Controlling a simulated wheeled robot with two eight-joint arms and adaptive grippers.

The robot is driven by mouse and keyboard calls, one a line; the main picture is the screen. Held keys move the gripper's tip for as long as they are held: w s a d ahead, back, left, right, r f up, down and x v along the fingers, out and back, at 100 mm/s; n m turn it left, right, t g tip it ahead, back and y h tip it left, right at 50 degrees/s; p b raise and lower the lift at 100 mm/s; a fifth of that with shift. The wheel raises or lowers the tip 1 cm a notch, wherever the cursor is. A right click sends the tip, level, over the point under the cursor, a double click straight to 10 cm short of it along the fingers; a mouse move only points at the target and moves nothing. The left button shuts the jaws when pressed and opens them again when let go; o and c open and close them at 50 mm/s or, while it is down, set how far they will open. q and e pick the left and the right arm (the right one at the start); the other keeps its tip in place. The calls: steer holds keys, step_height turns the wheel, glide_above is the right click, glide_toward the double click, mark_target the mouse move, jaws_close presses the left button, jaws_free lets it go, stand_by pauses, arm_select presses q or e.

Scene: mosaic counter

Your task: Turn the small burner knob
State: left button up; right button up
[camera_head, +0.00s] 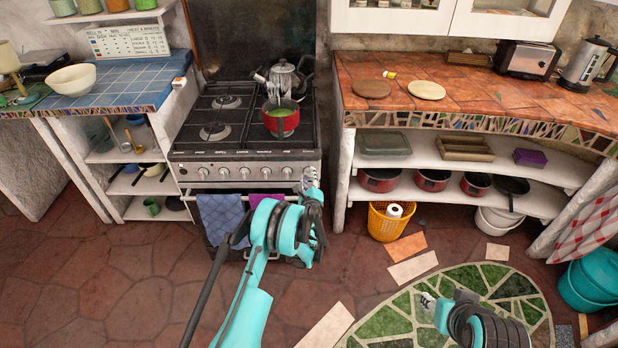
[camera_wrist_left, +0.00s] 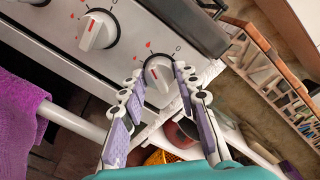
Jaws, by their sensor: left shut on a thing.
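The stove (camera_head: 190,155) has a row of white knobs on its front panel. My left gripper (camera_head: 310,178) is at the right end of that panel. In the left wrist view the gripper (camera_wrist_left: 160,82) has its two fingertips on either side of the rightmost burner knob (camera_wrist_left: 158,72) and is shut on it. Another white knob (camera_wrist_left: 97,32) is beside it, clear of the fingers.
A red pot (camera_head: 281,120) and a kettle (camera_head: 283,76) stand on the stove top. A blue towel (camera_head: 221,214) and a purple towel (camera_wrist_left: 20,115) hang on the oven rail below the knobs. The tiled counter (camera_head: 460,92) is close on the right.

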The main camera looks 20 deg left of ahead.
arm_select(q)
steer(key=o, duration=1.2)
steer(key=shift+c, duration=0.2)
